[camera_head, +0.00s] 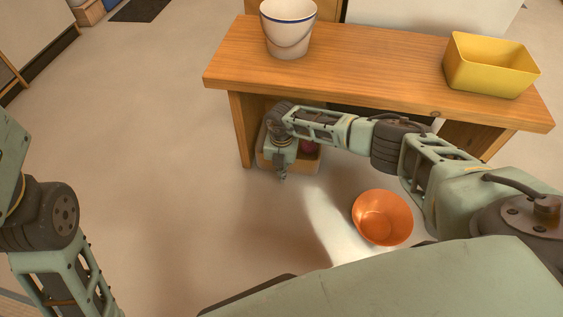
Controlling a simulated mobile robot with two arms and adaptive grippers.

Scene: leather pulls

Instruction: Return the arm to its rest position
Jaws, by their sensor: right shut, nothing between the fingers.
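My right arm reaches in from the right, across the front of the wooden table, and bends down at its far end. My right gripper (282,177) points down in front of the table's left leg and is shut and empty. Behind it is an open drawer or box (305,166) under the table, with a dark red round thing (307,147) in it, partly hidden by the arm. My left arm shows at the left edge, but its gripper is out of the picture.
On the wooden table (370,60) stand a white bucket (288,30) with a blue rim and a yellow bin (490,68). An orange bowl (382,218) is on the floor below my right arm.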

